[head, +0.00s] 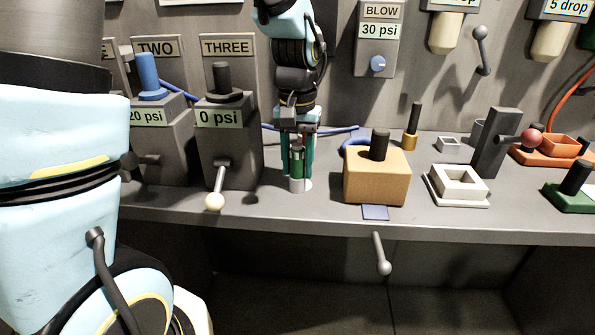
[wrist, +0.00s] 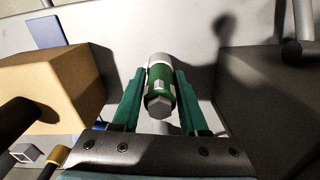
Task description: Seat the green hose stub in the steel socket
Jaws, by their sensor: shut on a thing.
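The green hose stub (wrist: 158,90) is a short dark green cylinder with a pale hexagonal end facing the wrist camera. My gripper (head: 297,150) points down with its teal fingers on either side of the stub, which also shows in the head view (head: 297,158). In the wrist view the fingers (wrist: 158,85) are closed in on the stub. A pale, steel-coloured round piece (head: 297,185) stands on the bench directly under the stub and appears to be the socket. I cannot tell how deep the stub sits in it.
The grey block marked THREE (head: 229,150) with its lever (head: 215,200) stands close on the left. A tan box (head: 377,180) with a black post is close on the right. A white square holder (head: 459,185) is farther right. The bench front edge is clear below the gripper.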

